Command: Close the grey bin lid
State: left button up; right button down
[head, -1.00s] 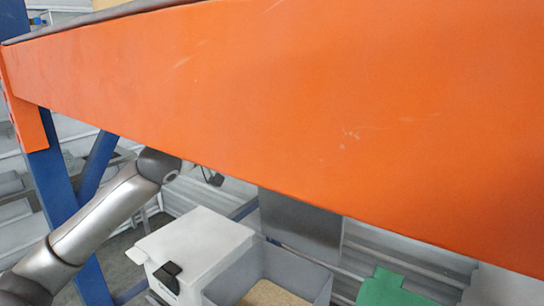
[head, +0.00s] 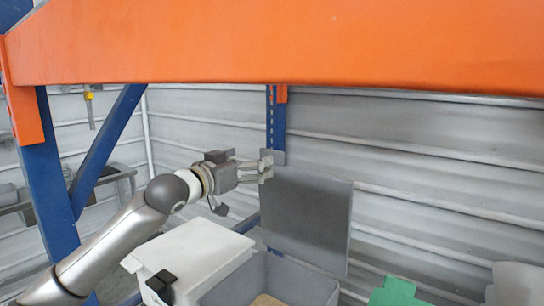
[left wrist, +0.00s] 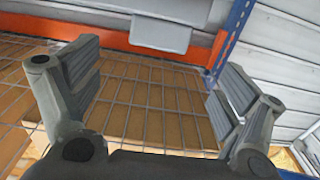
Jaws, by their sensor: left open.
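The grey bin (head: 312,286) stands at the bottom centre of the head view, with tan grain-like material inside. Its grey lid (head: 308,218) is open and stands upright at the back of the bin. My left gripper (head: 266,166) is open, with its fingers near the lid's upper left corner. I cannot tell whether they touch it. In the left wrist view the open fingers (left wrist: 160,70) have nothing visible held between them. My right gripper is in neither view.
An orange beam (head: 290,45) crosses the top of the head view, above my left arm. A white box (head: 195,255) with a dark latch stands left of the bin. A green piece (head: 395,292) is to the right. The wire shelf (left wrist: 150,100) fills much of the left wrist view.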

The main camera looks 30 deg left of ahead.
aim_at(270, 153)
pick_arm(q)
jog(key=w+p, duration=0.1)
jog(key=w, duration=0.2)
jog(key=w+d+p, duration=0.1)
jog(key=w, duration=0.1)
jog(key=w+p, duration=0.1)
jog(key=w, duration=0.2)
jog(key=shift+w+d+r, duration=0.1)
jog(key=shift+w+d, duration=0.05)
jog(key=shift+w, duration=0.65)
